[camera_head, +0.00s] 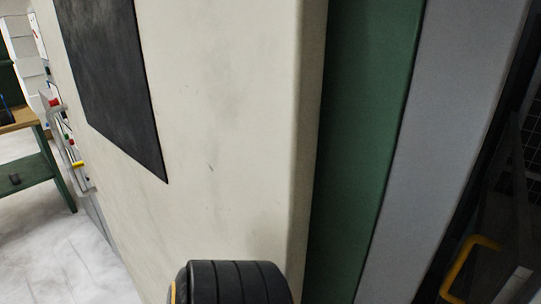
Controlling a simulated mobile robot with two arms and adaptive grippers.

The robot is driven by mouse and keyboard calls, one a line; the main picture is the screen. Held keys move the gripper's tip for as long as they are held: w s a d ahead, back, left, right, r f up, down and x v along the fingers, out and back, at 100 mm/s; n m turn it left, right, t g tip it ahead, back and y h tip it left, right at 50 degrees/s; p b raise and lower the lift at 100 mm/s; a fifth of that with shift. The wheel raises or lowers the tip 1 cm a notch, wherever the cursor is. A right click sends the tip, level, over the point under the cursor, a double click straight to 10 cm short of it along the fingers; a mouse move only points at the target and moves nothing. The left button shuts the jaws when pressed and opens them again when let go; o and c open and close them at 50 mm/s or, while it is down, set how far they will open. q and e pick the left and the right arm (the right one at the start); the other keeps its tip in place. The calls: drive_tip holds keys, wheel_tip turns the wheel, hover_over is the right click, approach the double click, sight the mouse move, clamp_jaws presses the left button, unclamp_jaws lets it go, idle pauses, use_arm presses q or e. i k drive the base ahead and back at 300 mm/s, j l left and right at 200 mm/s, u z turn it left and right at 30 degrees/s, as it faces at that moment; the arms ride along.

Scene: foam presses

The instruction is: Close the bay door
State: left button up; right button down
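A yellow handle (468,266) shows at the lower right, on or in front of a dark framed area (510,200) with a faint grid. This may be part of the bay door, but I cannot tell, nor whether the door is open or shut. A large cream panel (225,130) with a dark rectangular pane (108,75) fills the middle. To its right are a green upright strip (362,130) and a grey upright panel (445,130). Neither of my grippers is in view.
The cream panel is very close and blocks much of the view. At the left, a green bench (35,172) with a wooden top stands beyond it. Pale floor (55,250) lies open at lower left.

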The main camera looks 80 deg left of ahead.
sight(194, 124)
drive_tip(key=u, duration=0.9)
drive_tip(key=j+u, duration=0.1)
drive_tip(key=u, duration=0.35)
drive_tip(key=k+u, duration=0.1)
drive_tip(key=u, duration=0.35)
drive_tip(key=j+u, duration=0.1)
drive_tip(key=u, duration=0.8)
drive_tip(key=j+u, duration=0.1)
drive_tip(key=u, duration=0.35)
